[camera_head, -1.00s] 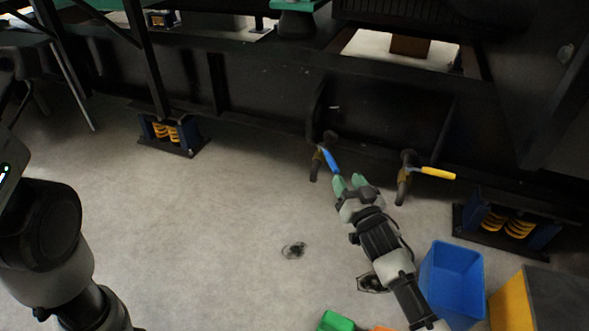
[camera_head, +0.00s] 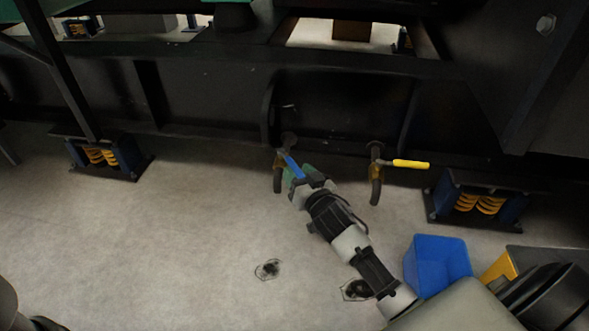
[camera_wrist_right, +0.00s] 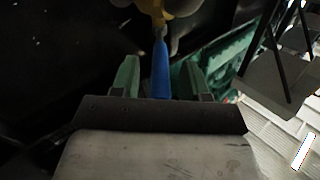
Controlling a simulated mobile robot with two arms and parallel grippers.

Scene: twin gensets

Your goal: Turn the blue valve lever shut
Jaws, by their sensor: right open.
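The blue valve lever (camera_head: 291,165) sticks out from a brass valve with a down-turned pipe (camera_head: 278,178) on the dark frame, slanting down to the right. My right gripper (camera_head: 301,178) is at the lever, with its green fingers partly hidden by the lever and wrist. In the right wrist view the blue lever (camera_wrist_right: 160,72) lies between the two open green fingers (camera_wrist_right: 160,80), with a visible gap on the left side. The yellow valve body (camera_wrist_right: 165,10) is just beyond them. My left gripper is not in view.
A second valve with a yellow lever (camera_head: 410,164) sits to the right. Spring mounts (camera_head: 105,156) (camera_head: 480,203) support the frame at both sides. A blue bin (camera_head: 440,259) stands on the floor at lower right. The floor at left is clear.

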